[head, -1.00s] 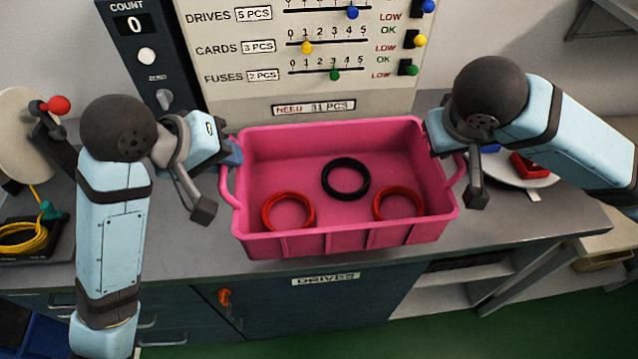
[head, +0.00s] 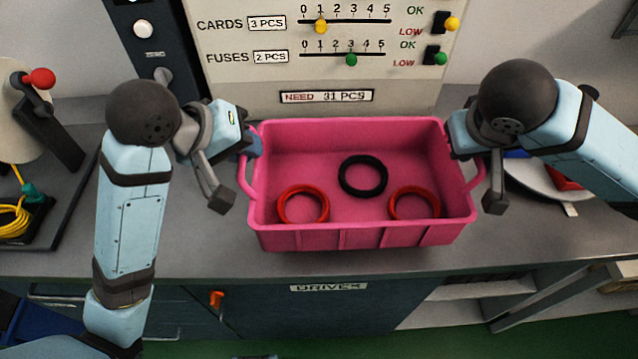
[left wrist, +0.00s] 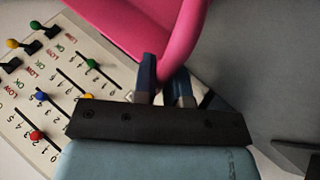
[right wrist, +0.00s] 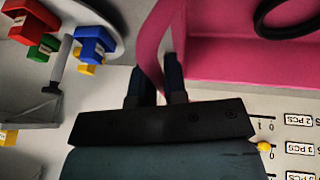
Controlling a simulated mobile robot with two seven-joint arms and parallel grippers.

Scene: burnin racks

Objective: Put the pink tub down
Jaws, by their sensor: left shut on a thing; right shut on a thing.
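The pink tub (head: 360,237) is in the middle of the head view, level, over or on the grey bench; I cannot tell whether its base touches. Inside lie a black ring (head: 362,176) and two red rings (head: 302,205) (head: 414,204). My left gripper (head: 254,142) is shut on the tub's left handle; the left wrist view shows its fingers (left wrist: 165,82) around the pink handle (left wrist: 189,40). My right gripper (head: 462,145) is at the right handle; the right wrist view shows its fingers (right wrist: 156,82) shut around that handle (right wrist: 151,45).
The grey bench top (head: 190,240) has bare room left of and in front of the tub. A panel with sliders (head: 330,60) stands behind. A white plate (head: 540,185) with coloured pieces is at the right. A coiled yellow cable (head: 14,222) lies at the left.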

